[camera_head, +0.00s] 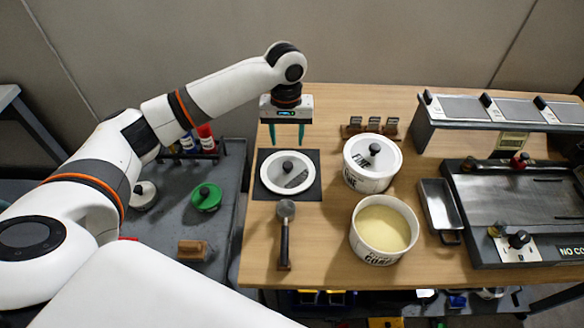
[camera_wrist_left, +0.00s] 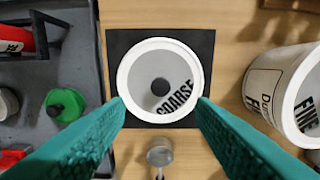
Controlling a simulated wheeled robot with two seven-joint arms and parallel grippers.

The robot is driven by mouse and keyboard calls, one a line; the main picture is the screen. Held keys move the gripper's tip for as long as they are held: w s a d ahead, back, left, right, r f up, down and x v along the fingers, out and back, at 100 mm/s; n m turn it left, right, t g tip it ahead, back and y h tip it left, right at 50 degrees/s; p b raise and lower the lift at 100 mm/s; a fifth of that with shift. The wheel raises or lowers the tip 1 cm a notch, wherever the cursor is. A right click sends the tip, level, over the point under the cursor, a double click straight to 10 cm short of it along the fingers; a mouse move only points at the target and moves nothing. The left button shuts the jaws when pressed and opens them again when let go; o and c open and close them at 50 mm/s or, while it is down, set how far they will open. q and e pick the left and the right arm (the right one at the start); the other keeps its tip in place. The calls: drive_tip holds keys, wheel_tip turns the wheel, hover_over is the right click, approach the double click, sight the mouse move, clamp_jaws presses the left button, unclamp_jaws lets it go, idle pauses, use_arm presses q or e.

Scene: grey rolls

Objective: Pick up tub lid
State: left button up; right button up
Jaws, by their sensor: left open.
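In the left wrist view the lid (camera_wrist_left: 142,77) reads COARSE. My left gripper (camera_head: 287,142) is open and empty, pointing down above the mat's far edge. In the left wrist view its teal fingers (camera_wrist_left: 159,104) spread to either side of the lid's near part, touching nothing I can make out. An open white tub (camera_head: 378,256) of pale yellow contents stands to the right. My right gripper is not in view.
A lidded tub marked FINE (camera_head: 368,182) stands right of the mat. A scoop (camera_head: 285,235) lies in front of the mat. A metal tray (camera_head: 440,205) and a dark machine (camera_head: 520,200) are further right. A grey side cart (camera_head: 170,225) holds a green lid (camera_head: 207,202).

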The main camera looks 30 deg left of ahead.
use_arm(q)
hover_over(288, 165)
wheel_tip(288, 165, down, 4)
drive_tip(key=shift+s+a+f, duration=0.1)
drive_tip(key=shift+s, duration=0.05)
drive_tip(key=shift+f, duration=0.35)
wheel_tip(288, 165, down, 3)
drive_tip(key=shift+r+p, duration=0.15)
drive_tip(key=shift+p, duration=0.3)
drive_tip(key=shift+w+f, duration=0.2)
drive_tip(key=shift+f, duration=1.1)
drive_tip(key=c, duration=1)
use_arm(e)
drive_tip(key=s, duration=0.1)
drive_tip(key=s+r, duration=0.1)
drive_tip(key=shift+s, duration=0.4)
